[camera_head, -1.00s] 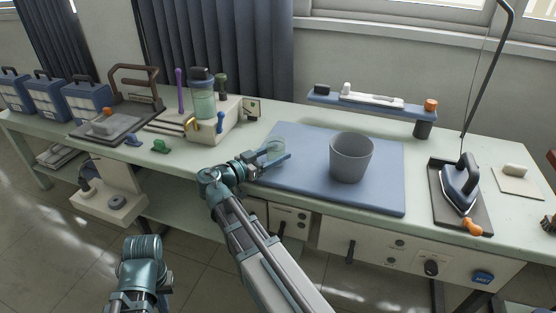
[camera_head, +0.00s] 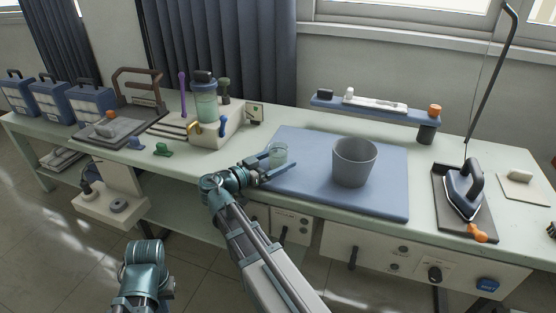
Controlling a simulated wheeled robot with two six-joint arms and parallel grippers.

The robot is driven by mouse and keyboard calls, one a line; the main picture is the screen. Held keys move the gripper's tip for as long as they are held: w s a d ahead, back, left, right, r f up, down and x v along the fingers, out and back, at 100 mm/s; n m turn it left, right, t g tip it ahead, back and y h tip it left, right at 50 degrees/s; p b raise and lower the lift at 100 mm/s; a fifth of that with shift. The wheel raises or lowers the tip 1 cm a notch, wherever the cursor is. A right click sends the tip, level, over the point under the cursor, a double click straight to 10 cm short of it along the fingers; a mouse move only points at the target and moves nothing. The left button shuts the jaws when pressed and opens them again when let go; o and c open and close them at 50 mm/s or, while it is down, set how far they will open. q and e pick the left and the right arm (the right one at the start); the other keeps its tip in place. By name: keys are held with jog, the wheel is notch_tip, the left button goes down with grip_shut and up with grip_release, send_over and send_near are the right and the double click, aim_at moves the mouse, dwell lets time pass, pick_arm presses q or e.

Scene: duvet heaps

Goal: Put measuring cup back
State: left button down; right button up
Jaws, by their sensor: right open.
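A grey bucket-like container (camera_head: 354,163) stands on the mat to the right. My left gripper (camera_head: 146,262) is low at the bottom left, in front of the table, and its fingertips cannot be made out.
An iron (camera_head: 462,190) sits on a dark pad at right. A raised blue shelf (camera_head: 375,107) is at the back. The mat's front is clear.

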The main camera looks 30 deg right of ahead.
jog(key=v, duration=1.2)
